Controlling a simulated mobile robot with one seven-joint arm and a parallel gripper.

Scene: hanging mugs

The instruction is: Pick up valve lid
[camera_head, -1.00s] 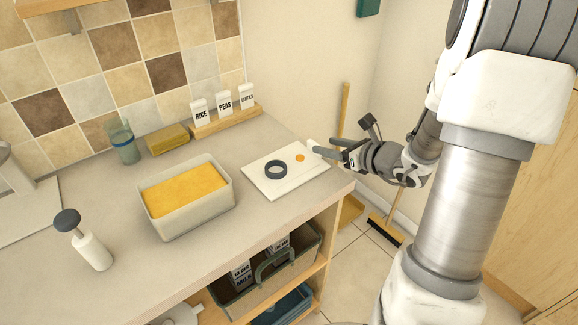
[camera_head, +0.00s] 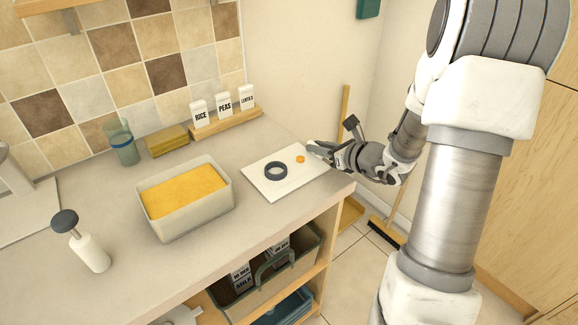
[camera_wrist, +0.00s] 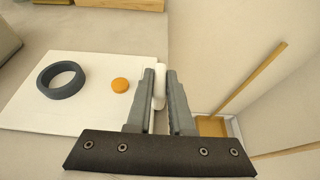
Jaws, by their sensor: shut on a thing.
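A small white upright piece, the likely valve lid (camera_wrist: 160,80), sits between the fingers of my gripper (camera_wrist: 161,74) in the wrist view. My gripper is shut on it at the right edge of the white board (camera_wrist: 75,118). In the head view my gripper (camera_head: 316,149) is at the board's right corner, and its fingers largely hide the piece. A dark ring (camera_wrist: 62,79) and a small orange disc (camera_wrist: 120,85) lie on the board, left of my gripper and apart from it.
A tray of yellow material (camera_head: 185,191) stands left of the board (camera_head: 290,183). Labelled packets (camera_head: 224,104) stand on a wooden rack behind. The counter ends just right of the board. A broom (camera_head: 345,120) leans against the wall beyond.

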